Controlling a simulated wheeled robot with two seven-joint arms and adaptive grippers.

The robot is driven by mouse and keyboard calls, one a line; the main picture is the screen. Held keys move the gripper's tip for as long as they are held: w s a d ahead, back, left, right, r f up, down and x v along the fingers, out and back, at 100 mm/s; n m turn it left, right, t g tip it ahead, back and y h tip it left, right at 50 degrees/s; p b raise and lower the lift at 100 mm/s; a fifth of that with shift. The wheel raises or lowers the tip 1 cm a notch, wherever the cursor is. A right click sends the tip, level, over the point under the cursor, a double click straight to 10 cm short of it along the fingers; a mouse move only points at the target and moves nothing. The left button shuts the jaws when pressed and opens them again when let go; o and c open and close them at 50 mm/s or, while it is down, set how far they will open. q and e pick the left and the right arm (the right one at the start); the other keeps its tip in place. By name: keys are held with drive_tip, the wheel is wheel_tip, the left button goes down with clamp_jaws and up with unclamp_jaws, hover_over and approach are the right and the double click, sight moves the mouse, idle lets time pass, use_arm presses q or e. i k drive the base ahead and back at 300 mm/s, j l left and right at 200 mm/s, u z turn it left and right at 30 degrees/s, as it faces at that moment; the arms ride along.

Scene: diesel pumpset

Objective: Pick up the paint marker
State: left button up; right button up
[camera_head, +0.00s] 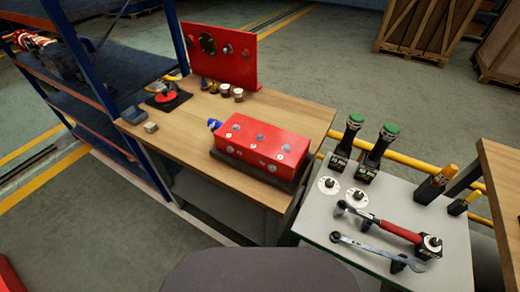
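At the right edge of the grey table (395,265), a small slim yellow-and-dark item (464,203) leans at a tilt and looks like the paint marker. It is too small to be sure. A larger dark item with an orange-yellow end (437,184) stands tilted just to its left, apart from it. Neither of my grippers shows in the head view, so their distance to these items and their state are hidden.
Two green-capped black tools (376,150), white discs (328,185), a red-handled wrench (390,229) and a metal spanner (380,251) crowd the grey table. A red engine block (262,145) sits on the wooden bench (190,150). Yellow rails run behind the grey table.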

sight(476, 194)
drive_tip(key=z, duration=2)
drive_tip(key=l, duration=0.1)
